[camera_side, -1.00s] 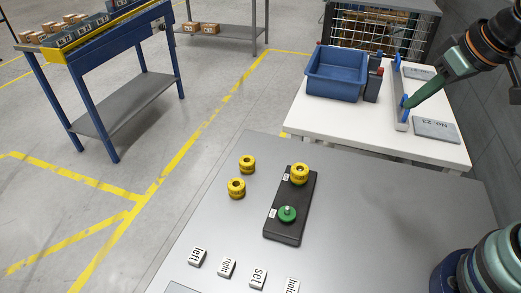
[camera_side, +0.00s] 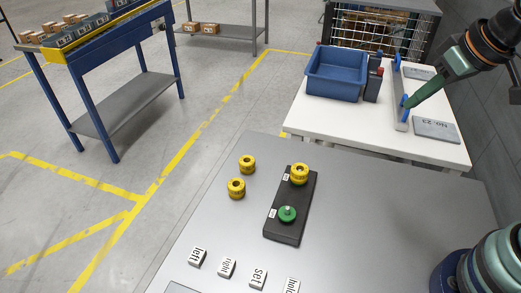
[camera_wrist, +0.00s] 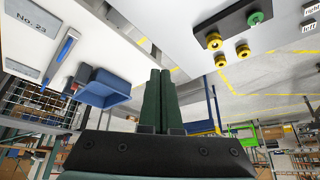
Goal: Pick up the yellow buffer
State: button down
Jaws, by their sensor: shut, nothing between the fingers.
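Three yellow buffers show in the side view. One yellow buffer (camera_side: 299,174) sits on the far end of the black fixture (camera_side: 293,200), and a green piece (camera_side: 287,214) sits on its near part. Two more yellow buffers, one farther (camera_side: 247,164) and one nearer (camera_side: 236,188), stand on the grey table left of the fixture. My gripper (camera_side: 408,103) is up at the right, away from all of them. In the wrist view its two dark green fingers (camera_wrist: 160,72) are together and empty; the buffer on the fixture (camera_wrist: 214,41) shows to their upper right.
Several labelled white blocks, including "left" (camera_side: 197,257) and "set" (camera_side: 258,278), lie along the near part of the grey table (camera_side: 370,240). A white table (camera_side: 345,125) behind holds a blue bin (camera_side: 336,75) and a "No. 23" plate (camera_side: 436,130). The grey table right of the fixture is clear.

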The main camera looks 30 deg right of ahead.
jog(key=shift+c, duration=1.2)
grip_release()
jog(key=n+g, duration=0.6)
jog(key=n, duration=1.4)
send_over(237, 179)
jog(key=s, duration=0.1)
notch_tip(237, 179, down, 12)
jog(key=f, duration=0.6)
jog(key=shift+s+a+f, duration=0.1)
jog(key=shift+s+a, duration=0.05)
jog(key=shift+a, duration=0.25)
jog(key=shift+d+f, duration=0.15)
jog(key=shift+f, duration=2.5)
